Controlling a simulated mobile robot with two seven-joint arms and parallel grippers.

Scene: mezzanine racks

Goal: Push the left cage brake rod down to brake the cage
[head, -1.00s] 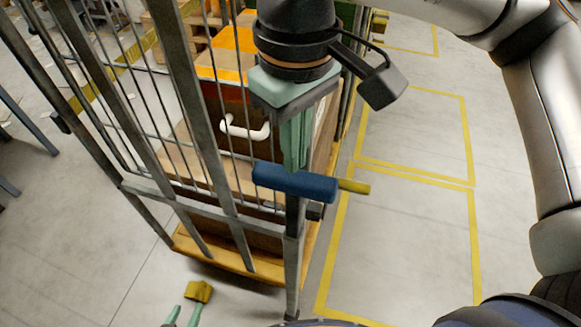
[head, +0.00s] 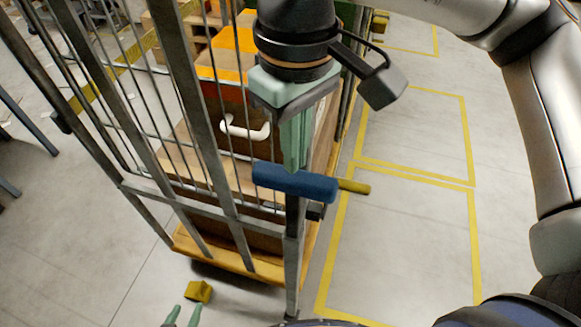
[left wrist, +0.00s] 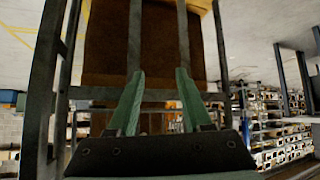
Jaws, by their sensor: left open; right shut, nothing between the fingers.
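The cage (head: 245,232) is a grey barred frame on a yellow-orange base. A blue grip with a yellow end (head: 295,184), which looks like a brake rod, lies nearly level across its near corner post. I cannot tell if it is the left rod. My right gripper (head: 296,167) is shut and empty, pointing down with its tips at the top of the blue grip; contact is unclear. My left gripper (head: 183,315) is mostly cut off at the bottom edge. In the left wrist view its green fingers (left wrist: 160,74) are apart and empty, before the cage bars.
Brown boxes, one with a white handle (head: 246,130), stand inside the cage. A small yellow block (head: 199,291) shows near the floor by my left fingertips. Yellow-marked floor (head: 405,250) to the right is clear. Racks (left wrist: 280,140) show in the left wrist view.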

